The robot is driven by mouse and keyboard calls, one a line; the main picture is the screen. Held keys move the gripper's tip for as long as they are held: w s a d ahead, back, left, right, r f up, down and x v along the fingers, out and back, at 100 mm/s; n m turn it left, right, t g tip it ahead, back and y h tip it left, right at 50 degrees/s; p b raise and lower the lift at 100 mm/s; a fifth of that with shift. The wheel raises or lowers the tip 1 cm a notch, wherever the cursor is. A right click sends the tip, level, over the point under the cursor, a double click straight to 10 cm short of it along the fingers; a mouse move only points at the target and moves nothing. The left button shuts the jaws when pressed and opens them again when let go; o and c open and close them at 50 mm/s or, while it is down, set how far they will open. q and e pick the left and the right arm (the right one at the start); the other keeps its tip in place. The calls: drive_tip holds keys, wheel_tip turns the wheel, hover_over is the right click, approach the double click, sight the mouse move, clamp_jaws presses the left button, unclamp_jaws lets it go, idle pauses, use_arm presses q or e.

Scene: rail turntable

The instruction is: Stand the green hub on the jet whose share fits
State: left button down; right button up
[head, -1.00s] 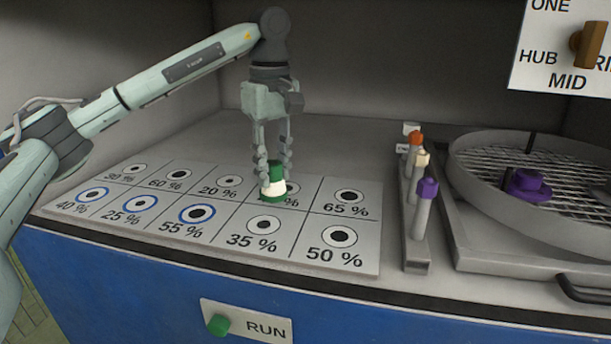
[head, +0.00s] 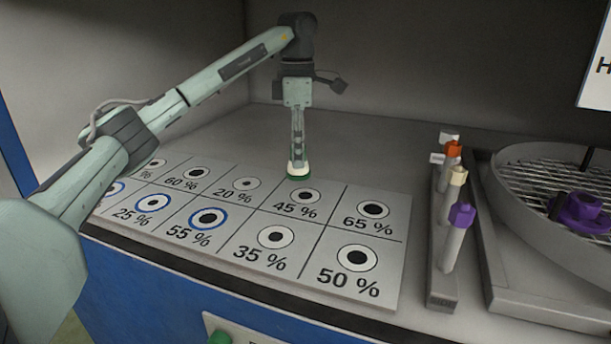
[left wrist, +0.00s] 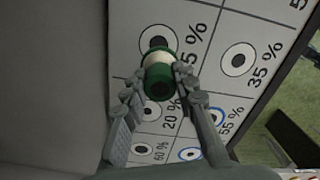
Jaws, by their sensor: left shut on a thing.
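The green hub (head: 299,172), with a white band, is gripped in my left gripper (head: 298,163), seen edge-on in the head view. It appears at the plate's back edge, just behind the 45 % jet (head: 305,196); I cannot tell whether it touches the plate. In the left wrist view the hub (left wrist: 160,76) lies between the fingers (left wrist: 158,92) and partly covers the 45 % jet (left wrist: 158,40). Other jets include 20 % (head: 246,183), 60 % (head: 196,173), 65 % (head: 372,209), 35 % (head: 275,237), 50 % (head: 356,257), and blue-ringed 55 % (head: 208,218) and 25 % (head: 152,202). My right gripper is out of view.
A narrow rack (head: 441,285) holds orange-, cream- and purple-topped pieces to the right of the plate. Beyond it, a purple hub (head: 581,213) sits on a round wire grate (head: 530,180). A green button (head: 220,338) is on the front. The counter behind the plate is clear.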

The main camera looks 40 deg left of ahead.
sight(305, 171)
use_arm(q)
drive_tip(key=shift+w+d+f, duration=0.35)
drive_tip(key=shift+w+d, duration=0.05)
drive_tip(key=shift+d, duration=0.2)
drive_tip(key=shift+f, duration=2)
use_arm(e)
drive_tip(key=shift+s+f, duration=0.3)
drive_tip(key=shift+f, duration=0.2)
use_arm(q)
drive_tip(key=shift+f, duration=0.1)
drive_tip(key=c, duration=1.2)
unclamp_jaws()
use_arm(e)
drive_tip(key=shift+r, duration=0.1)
